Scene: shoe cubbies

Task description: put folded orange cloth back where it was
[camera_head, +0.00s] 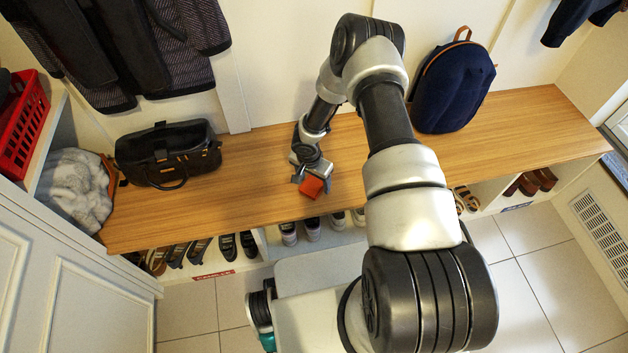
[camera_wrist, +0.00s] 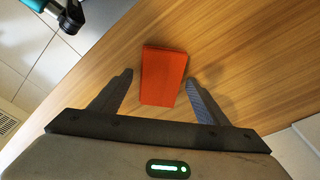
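The folded orange cloth (camera_head: 312,187) is a small orange block lying on the wooden bench top (camera_head: 240,190), near its front edge in the middle. In the wrist view the cloth (camera_wrist: 163,76) lies between and just beyond the fingertips, with gaps on both sides. My gripper (camera_head: 311,177) is right at the cloth, low over the bench. In the wrist view my gripper (camera_wrist: 160,82) has its two fingers spread apart and holds nothing. My arm covers part of the bench in the head view.
A black handbag (camera_head: 168,154) stands left on the bench and a navy backpack (camera_head: 453,84) stands right. Cubbies with several shoes (camera_head: 312,228) are below. A red basket (camera_head: 22,125) and grey fluffy item (camera_head: 75,190) are at left. Bench between handbag and gripper is clear.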

